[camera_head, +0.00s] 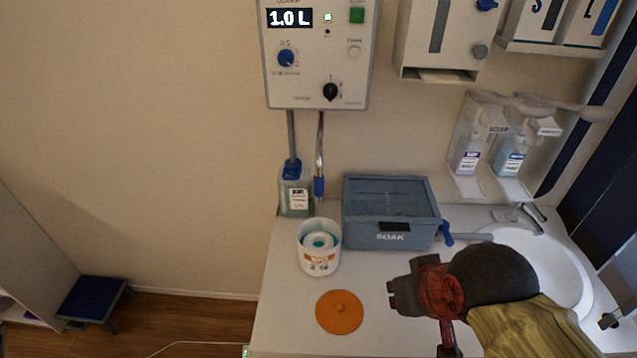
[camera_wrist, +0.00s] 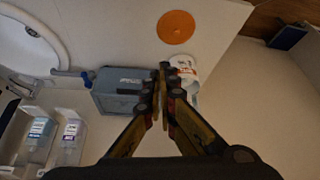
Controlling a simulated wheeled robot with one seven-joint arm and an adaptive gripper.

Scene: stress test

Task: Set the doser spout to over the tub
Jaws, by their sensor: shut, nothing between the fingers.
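The white doser (camera_head: 318,60) hangs on the wall, its display reading 1.0 L. A metal spout pipe (camera_head: 320,150) with a blue sleeve (camera_head: 319,187) drops from its underside to the left of the grey-blue tub marked SOAK (camera_head: 392,239). The spout's outlet is hard to make out. The tub sits on the counter, seemingly with its lid on, and also shows in the wrist view (camera_wrist: 112,103). My gripper (camera_head: 392,297) is shut and empty, in front of the tub and apart from the spout. In the wrist view its fingertips (camera_wrist: 162,72) overlap the tub's edge.
A white canister (camera_head: 318,262) stands left of the tub, an orange lid (camera_head: 339,312) in front of it. A bottle (camera_head: 295,197) is under a second doser tube. A blue-handled lever (camera_head: 446,233) is at the tub's right, near the sink (camera_head: 545,262). Soap dispensers (camera_head: 510,160) hang above.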

